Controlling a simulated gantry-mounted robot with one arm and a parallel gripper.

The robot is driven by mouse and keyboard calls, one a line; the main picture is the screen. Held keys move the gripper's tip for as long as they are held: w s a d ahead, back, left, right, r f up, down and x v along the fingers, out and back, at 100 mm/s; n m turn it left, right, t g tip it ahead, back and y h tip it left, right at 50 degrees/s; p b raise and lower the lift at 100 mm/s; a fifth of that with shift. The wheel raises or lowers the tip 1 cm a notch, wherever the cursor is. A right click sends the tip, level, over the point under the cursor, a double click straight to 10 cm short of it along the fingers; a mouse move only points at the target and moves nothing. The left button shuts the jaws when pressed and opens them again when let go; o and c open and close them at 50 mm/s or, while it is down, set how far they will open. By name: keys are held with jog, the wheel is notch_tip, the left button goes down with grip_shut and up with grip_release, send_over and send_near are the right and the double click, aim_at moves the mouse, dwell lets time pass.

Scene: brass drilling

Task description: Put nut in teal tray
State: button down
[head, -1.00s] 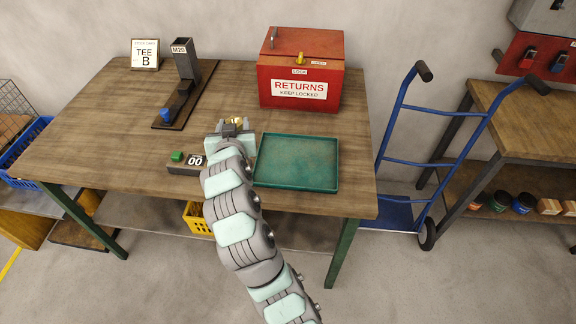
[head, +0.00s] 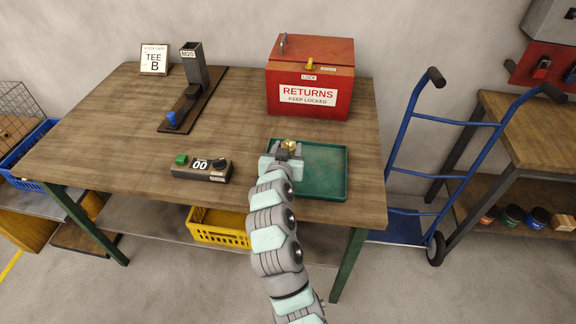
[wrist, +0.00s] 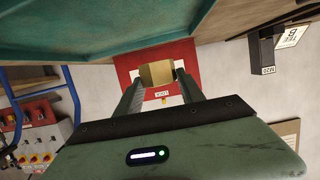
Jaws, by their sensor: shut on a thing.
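The brass nut (head: 290,144) is held between the fingertips of my gripper (head: 287,152), which is shut on it. In the wrist view the nut (wrist: 157,74) shows as a gold block between the two fingers of my gripper (wrist: 158,82). The teal tray (head: 330,190) lies flat on the workbench, and my gripper is over its left part in the head view. In the wrist view the tray (wrist: 90,25) fills the upper left. My wrist hides the tray's left front corner. I cannot tell the exact height of the nut above the tray.
The red returns box (head: 310,80) stands behind the tray. A counter box (head: 201,170) with a green button sits left of my gripper. The M20 dispenser (head: 193,65) is at the back left. A blue hand truck (head: 440,125) stands right of the workbench (head: 115,130).

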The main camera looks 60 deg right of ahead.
jog(key=shift+f+b, duration=0.5)
jog(key=shift+f, duration=2.4)
jog(key=shift+f, duration=0.2)
jog(key=c, duration=0.7)
grip_release()
jog(key=shift+a+r, duration=0.15)
jog(key=shift+r, duration=0.1)
jog(key=p+v, duration=0.1)
jog(key=v, duration=1)
jog(key=shift+s+a, duration=0.25)
